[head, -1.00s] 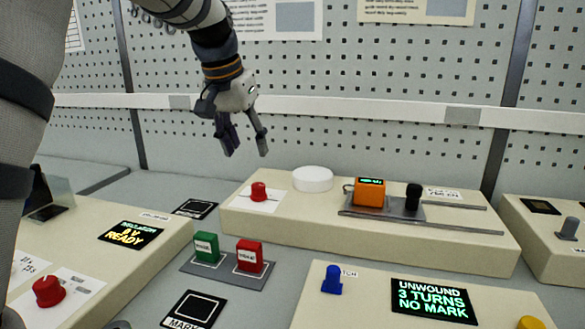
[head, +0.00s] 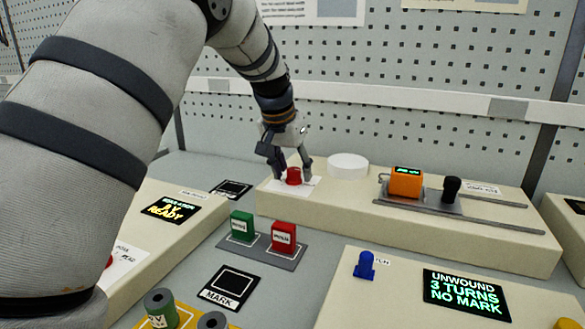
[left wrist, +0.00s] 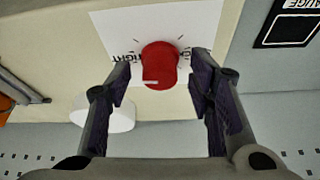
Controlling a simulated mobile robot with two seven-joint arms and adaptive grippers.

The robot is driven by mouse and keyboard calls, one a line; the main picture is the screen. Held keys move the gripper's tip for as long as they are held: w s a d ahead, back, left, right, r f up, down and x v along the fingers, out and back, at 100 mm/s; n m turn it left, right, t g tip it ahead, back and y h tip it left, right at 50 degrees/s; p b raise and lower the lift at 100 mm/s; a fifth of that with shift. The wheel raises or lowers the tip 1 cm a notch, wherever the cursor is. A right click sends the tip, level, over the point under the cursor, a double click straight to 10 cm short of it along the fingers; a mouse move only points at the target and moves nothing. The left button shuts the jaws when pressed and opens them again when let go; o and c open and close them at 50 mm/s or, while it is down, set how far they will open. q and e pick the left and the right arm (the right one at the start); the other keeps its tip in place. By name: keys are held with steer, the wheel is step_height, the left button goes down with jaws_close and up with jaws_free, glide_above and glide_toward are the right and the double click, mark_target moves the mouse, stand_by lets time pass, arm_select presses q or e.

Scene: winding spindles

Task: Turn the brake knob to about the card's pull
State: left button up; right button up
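The red brake knob (head: 293,176) stands on a white label card at the left end of the long cream block. In the left wrist view the red knob (left wrist: 159,64) sits between the fingertips, with part of the printed scale showing on both sides. My left gripper (head: 292,176) is above the knob with its fingers spread to either side; gaps show between fingers and knob in the wrist view (left wrist: 165,80). An orange gauge (head: 405,182) with a small lit display sits on the grey slide of the same block; its reading is too small to tell. My right gripper is not in view.
A white disc (head: 347,164) stands close to the right of the knob. A black knob (head: 451,189) is beside the gauge. Green (head: 242,226) and red (head: 283,237) blocks stand in front. A display (head: 464,293) reads "UNWOUND 3 TURNS NO MARK".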

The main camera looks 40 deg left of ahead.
arm_select(q)
steer(key=c, duration=1)
steer(key=shift+n, duration=0.3)
steer(key=n, duration=0.1)
steer(key=n+y, duration=0.1)
steer(key=n, duration=0.1)
steer(key=shift+d+n+g+y, duration=0.15)
steer(key=shift+n+g+y, duration=0.15)
steer(key=shift+w+n+g+y, duration=0.1)
steer(key=shift+n+g+y, duration=0.35)
steer(key=shift+n, duration=1.15)
steer(key=o, duration=1.1)
